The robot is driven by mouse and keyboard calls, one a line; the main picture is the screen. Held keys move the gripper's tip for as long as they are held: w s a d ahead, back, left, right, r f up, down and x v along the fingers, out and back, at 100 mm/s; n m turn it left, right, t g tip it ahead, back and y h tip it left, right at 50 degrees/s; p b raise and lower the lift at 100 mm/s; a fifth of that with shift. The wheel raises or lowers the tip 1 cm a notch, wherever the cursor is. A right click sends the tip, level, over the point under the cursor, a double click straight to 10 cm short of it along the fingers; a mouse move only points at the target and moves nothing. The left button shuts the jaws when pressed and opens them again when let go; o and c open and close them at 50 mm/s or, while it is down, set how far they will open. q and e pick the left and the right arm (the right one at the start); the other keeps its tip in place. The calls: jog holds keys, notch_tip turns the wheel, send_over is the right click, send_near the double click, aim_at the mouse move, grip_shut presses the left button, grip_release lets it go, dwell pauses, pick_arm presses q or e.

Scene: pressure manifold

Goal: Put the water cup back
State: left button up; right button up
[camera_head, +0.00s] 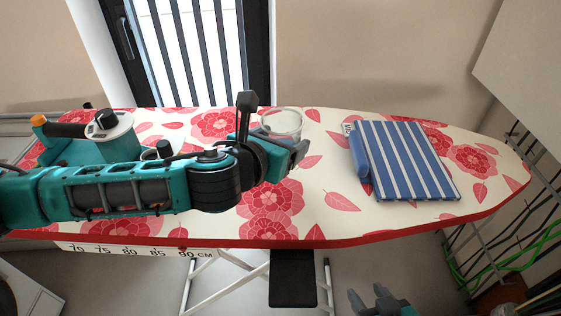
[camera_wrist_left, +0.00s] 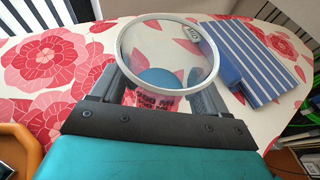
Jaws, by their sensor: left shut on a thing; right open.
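A clear round water cup (camera_head: 283,121) with a pale rim is over the flowered ironing board, right of the middle of the left arm's reach. My left gripper (camera_head: 287,150) is shut on it. My right gripper (camera_head: 377,302) is open and empty, low at the bottom edge of the head view, below the board's front edge.
The ironing board (camera_head: 335,222) carries a folded blue-and-white striped cloth (camera_head: 405,160) on the right. Bare board lies between cup and cloth. Green cables (camera_head: 535,245) hang at the far right.

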pick_arm(q)
jog(key=shift+f+b, duration=0.45)
jog(key=shift+f, duration=1.8)
jog(key=shift+f, duration=0.1)
jog(key=o, duration=1.2)
jog(key=shift+s+a+r, duration=0.1)
jog(key=shift+s+r, duration=0.1)
jog(key=p+v, duration=0.1)
jog(key=v, duration=1)
jog(key=shift+s+a+r, duration=0.1)
jog(key=shift+s+r, duration=0.05)
jog(key=shift+s, duration=0.1)
